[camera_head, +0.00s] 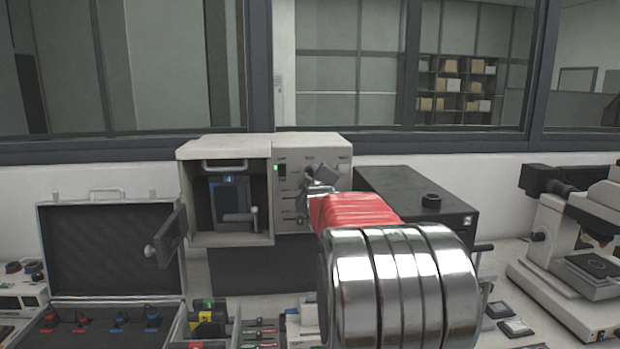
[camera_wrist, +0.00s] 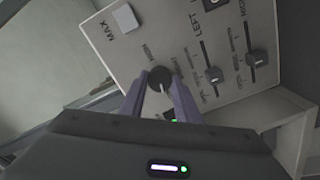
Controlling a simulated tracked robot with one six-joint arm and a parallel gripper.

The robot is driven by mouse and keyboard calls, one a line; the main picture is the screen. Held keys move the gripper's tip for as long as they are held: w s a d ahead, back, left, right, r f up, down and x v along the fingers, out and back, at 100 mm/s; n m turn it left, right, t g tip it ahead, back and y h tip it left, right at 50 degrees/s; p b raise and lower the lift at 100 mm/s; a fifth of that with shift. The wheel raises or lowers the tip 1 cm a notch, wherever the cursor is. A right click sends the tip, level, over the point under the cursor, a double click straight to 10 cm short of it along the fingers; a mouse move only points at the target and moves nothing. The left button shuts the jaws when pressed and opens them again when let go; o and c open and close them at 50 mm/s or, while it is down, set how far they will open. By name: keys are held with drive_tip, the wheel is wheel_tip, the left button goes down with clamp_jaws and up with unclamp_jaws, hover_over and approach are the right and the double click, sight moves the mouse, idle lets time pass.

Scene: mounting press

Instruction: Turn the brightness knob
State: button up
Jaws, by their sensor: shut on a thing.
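The control panel (camera_head: 290,214) is the right part of the pale press unit's front in the head view, with a green light and small controls. My gripper (camera_head: 318,184) is at the panel's upper right part and hides much of it. In the wrist view the panel (camera_wrist: 190,45) is tilted. A round black knob (camera_wrist: 160,77) with a pale pointer line sits between the fingertips of my gripper (camera_wrist: 160,84), which is shut on it. The lettering by the knob is too small to read surely.
Two sliders (camera_wrist: 214,75) and a square pale button (camera_wrist: 125,18) are near the knob. The press door (camera_head: 168,240) stands open to the left. A black box (camera_head: 425,200) is right of the press, an open case (camera_head: 110,245) left, a microscope (camera_head: 580,240) far right.

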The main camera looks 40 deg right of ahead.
drive_tip(key=shift+w+a+f, duration=0.1)
drive_tip(key=shift+a+f, duration=0.05)
drive_tip(key=shift+a, duration=0.05)
drive_tip(key=shift+c, duration=0.8)
drive_tip(key=shift+d, duration=0.1)
